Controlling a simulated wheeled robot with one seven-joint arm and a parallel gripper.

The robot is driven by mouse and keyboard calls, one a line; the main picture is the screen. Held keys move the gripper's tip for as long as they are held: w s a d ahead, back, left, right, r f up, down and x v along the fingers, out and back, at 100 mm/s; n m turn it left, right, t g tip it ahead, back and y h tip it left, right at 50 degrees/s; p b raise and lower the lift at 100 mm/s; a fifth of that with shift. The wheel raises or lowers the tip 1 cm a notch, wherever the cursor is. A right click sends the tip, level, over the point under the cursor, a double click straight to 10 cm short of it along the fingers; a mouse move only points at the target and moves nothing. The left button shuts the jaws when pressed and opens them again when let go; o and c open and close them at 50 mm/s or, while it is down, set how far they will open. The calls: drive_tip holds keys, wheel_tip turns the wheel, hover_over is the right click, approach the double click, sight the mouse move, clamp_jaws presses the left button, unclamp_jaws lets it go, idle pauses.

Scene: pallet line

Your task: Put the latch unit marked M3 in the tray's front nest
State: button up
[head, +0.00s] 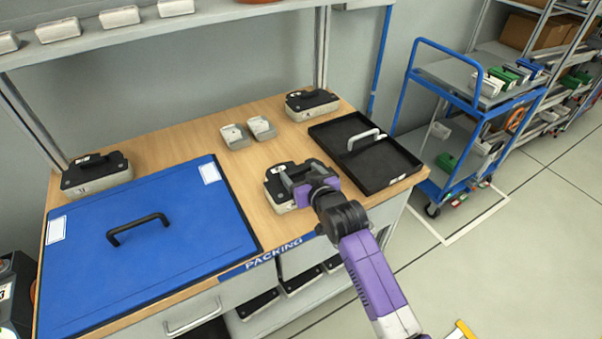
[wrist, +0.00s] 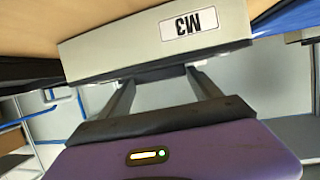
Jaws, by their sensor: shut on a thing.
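The latch unit marked M3 (head: 275,192), a pale box with a black top, is at the wooden bench's front edge, left of the black tray. Its M3 label (wrist: 190,24) shows upside down in the wrist view. My gripper (head: 293,172) is shut on this unit; its two fingers (wrist: 163,84) reach to the unit in the wrist view. I cannot tell whether the unit touches the bench. The black tray (head: 398,178) has low walls and a pale handle inside; I cannot make out separate nests. My gripper is left of it.
A blue panel (head: 185,235) with a black handle covers the bench's left. Similar units stand at back left (head: 97,173) and back right (head: 312,104). Two small grey blocks (head: 235,137) sit mid-bench. A blue cart (head: 465,100) stands right. Bare wood lies around the blocks.

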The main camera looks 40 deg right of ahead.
drive_tip(key=shift+f, duration=0.15)
drive_tip(key=o, duration=1.7)
drive_tip(key=shift+r, duration=0.3)
drive_tip(key=shift+s+a, duration=0.15)
drive_tip(key=shift+s, duration=0.15)
drive_tip(key=b+v, duration=0.1)
drive_tip(key=v, duration=1)
drive_tip(key=shift+s, duration=0.15)
